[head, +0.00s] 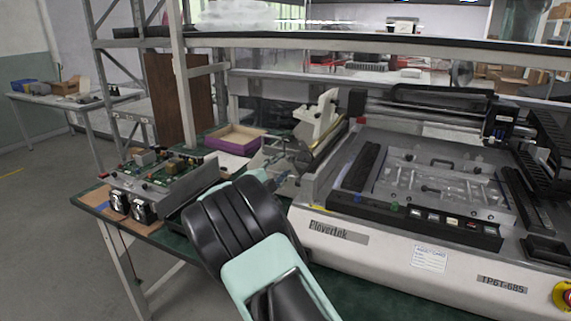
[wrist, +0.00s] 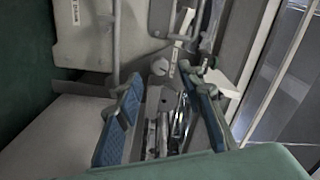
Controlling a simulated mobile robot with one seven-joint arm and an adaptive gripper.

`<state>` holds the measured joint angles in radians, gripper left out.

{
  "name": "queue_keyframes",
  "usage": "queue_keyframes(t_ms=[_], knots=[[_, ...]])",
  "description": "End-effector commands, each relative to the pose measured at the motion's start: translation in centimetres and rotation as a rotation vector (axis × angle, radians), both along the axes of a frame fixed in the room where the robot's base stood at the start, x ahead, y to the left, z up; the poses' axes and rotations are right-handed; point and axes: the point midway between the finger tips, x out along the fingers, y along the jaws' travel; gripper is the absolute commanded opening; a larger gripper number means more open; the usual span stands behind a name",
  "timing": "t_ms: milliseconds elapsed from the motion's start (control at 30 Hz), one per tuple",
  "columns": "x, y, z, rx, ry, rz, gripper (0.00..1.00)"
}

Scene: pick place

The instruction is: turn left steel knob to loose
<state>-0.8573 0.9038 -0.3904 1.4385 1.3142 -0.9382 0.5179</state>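In the wrist view, a small round grey steel knob (wrist: 160,67) shows on the side of the machine. It lies just beyond my fingertips, roughly between them. My gripper (wrist: 164,84) is open, its two blue-padded fingers apart on either side, with no object visibly held. I cannot tell whether either fingertip touches the knob or the metal parts around it. In the head view, my arm covers much of the near table, and my gripper is mostly hidden beside the left end of the white printing machine (head: 340,252). The knob cannot be made out clearly there.
A light bracket (head: 318,115) stands up at the machine's left end, close to my gripper. An electronics unit (head: 160,178) sits at the table's left, with a purple-sided tray (head: 232,147) behind. A shelf frame (head: 183,90) rises at the back left.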

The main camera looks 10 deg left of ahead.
Motion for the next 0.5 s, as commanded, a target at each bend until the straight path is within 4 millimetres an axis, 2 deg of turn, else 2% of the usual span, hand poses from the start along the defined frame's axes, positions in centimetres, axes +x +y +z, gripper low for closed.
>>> queue_keyframes(t_ms=[100,233,400,500], knots=[[-2.7,1.1,0.0,0.001,0.002,0.002,0.35],[-5.1,1.9,0.0,0.002,0.002,0.002,0.35],[-7.1,2.6,0.0,0.000,0.001,0.002,0.35],[-7.7,2.8,0.0,0.000,0.000,0.001,0.35]])
